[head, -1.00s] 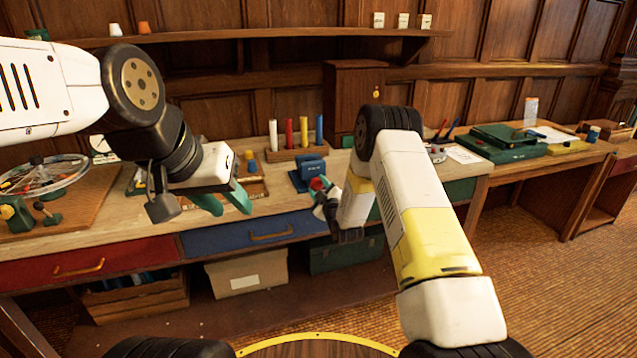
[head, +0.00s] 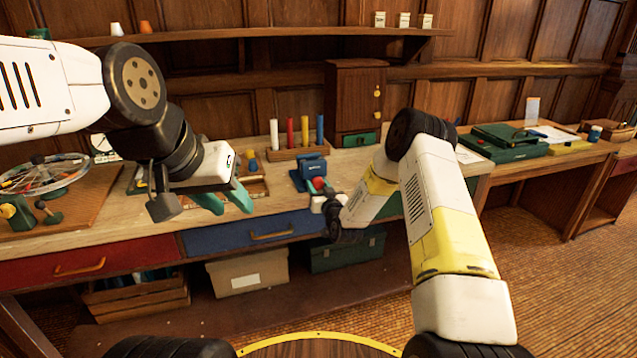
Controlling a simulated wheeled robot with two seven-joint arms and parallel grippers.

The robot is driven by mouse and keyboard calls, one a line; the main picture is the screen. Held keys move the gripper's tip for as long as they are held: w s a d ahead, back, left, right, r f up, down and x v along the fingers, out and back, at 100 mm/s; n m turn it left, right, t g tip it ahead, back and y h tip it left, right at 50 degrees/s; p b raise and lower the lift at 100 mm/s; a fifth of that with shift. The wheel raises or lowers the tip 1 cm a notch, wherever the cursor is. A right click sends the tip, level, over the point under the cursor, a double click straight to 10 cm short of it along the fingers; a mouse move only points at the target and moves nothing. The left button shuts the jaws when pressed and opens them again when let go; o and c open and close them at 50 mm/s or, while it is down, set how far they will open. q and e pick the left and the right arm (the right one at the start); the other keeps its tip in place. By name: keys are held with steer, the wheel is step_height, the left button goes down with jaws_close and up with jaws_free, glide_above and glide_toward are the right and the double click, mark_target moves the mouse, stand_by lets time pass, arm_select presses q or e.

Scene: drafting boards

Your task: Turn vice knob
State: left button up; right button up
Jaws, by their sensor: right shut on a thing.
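The blue vice (head: 307,170) stands on the workbench near its front edge, with a red knob (head: 318,184) on its front side. My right gripper (head: 320,194) is at the knob, shut on it; the fingers are small and partly hidden by the wrist. My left gripper (head: 222,200) has green fingers spread apart. It hangs empty over the bench front, left of the vice.
A rack with coloured cylinders (head: 297,153) stands behind the vice. A small brown cabinet (head: 354,95) is to its right. A wheel-like item on a wooden board (head: 85,207) lies at left. Blue (head: 250,235) and red (head: 85,262) drawers line the bench front.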

steer(key=m, duration=0.3)
steer(key=shift+s+f+m, duration=0.1)
steer(key=shift+f+m, duration=0.05)
steer(key=shift+m, duration=0.25)
steer(key=m, duration=0.4)
steer(key=shift+a+m, duration=0.1)
steer(key=shift+m, duration=0.2)
steer(key=m, duration=0.8)
steer(key=shift+a+r, duration=0.1)
steer(key=shift+r, duration=0.1)
steer(key=m, duration=0.5)
steer(key=shift+r+m, duration=0.15)
steer(key=shift+m, duration=0.15)
steer(key=m, duration=0.5)
steer(key=shift+r, duration=0.15)
